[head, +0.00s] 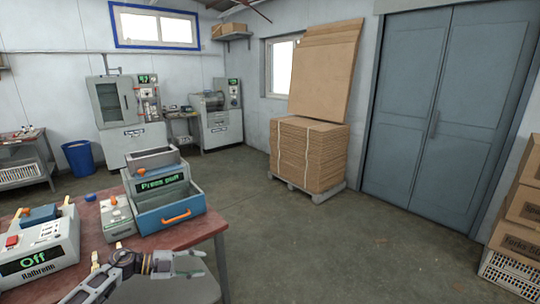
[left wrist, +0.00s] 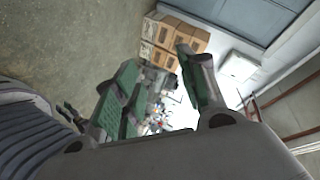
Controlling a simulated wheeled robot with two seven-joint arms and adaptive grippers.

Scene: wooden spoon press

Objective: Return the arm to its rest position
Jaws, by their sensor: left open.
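My left arm (head: 105,280) reaches in from the bottom left in the head view. Its left gripper (head: 202,264) is open and empty, in front of the red-brown table's (head: 188,236) near right corner, apart from the devices on it. In the left wrist view the left gripper (left wrist: 168,88) shows two spread fingers with green pads and nothing between them. My right gripper does not show clearly in either view.
A cardboard stack (head: 308,155) stands beyond. The middle floor is clear.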

